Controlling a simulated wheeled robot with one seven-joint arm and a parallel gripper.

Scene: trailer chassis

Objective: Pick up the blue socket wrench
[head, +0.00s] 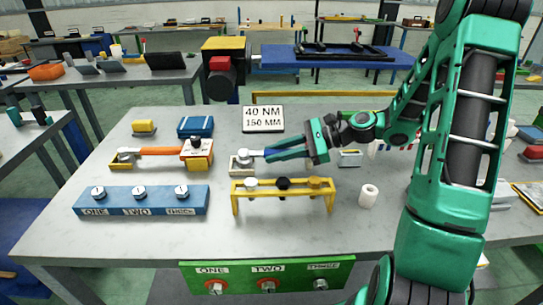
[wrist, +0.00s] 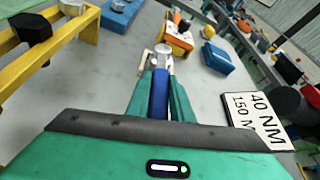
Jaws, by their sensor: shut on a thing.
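The blue socket wrench (wrist: 158,95) lies between the two green fingers of my gripper (wrist: 160,90) in the wrist view, with its silver head pointing away from me. In the head view my gripper (head: 292,150) is shut on the blue handle, and the wrench's silver head (head: 243,156) is at or just over a small pale block (head: 240,168). I cannot tell whether the head still touches that block. Most of the handle is hidden by the fingers.
An orange wrench (head: 160,151) rests on yellow blocks to the left. A blue rack (head: 140,201) and a yellow stand (head: 283,194) hold sockets in front. A white roll (head: 368,196) stands at right. Bare table lies between.

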